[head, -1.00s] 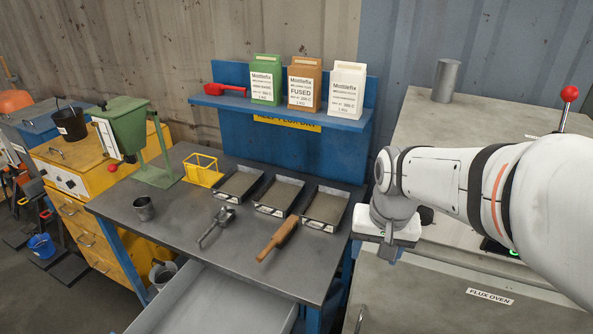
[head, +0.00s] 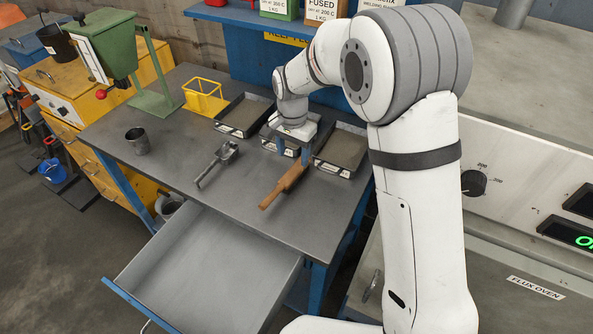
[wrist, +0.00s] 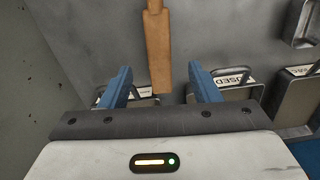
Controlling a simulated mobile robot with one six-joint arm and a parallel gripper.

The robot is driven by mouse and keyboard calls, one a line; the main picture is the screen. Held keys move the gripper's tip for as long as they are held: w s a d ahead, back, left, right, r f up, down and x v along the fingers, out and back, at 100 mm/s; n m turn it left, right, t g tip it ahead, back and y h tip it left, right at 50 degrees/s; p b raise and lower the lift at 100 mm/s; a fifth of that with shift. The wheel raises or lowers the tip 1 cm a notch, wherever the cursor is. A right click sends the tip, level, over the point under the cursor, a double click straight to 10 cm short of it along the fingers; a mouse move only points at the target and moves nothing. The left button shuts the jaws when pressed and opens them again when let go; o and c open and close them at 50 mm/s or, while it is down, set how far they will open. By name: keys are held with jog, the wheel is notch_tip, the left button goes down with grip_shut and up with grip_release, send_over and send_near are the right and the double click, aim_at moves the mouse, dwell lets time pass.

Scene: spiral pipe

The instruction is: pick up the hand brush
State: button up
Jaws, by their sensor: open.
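The hand brush (head: 283,186) is a long brown wooden piece lying slantwise on the grey workbench. In the wrist view the brush (wrist: 157,52) runs from the top edge down to between the fingers. My gripper (head: 293,153) is at the far end of the brush, pointing down, with its two blue fingers apart. In the wrist view the open gripper (wrist: 160,75) has nothing held between its fingers. The brush seems to lie below the fingers, and its far end is partly hidden in the head view.
Shallow metal trays (head: 342,150) stand behind the brush, close to my gripper. A grey metal tool (head: 216,162) lies left of the brush. An open drawer (head: 205,275) juts out in front.

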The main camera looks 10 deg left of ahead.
aim_at(294, 170)
jog(key=f, duration=0.2)
jog(key=f+p, duration=0.1)
jog(key=f, duration=0.3)
jog(key=shift+w+d+f, duration=0.1)
jog(key=shift+w+f, duration=0.05)
jog(key=shift+w, duration=0.1)
jog(key=c, duration=1.2)
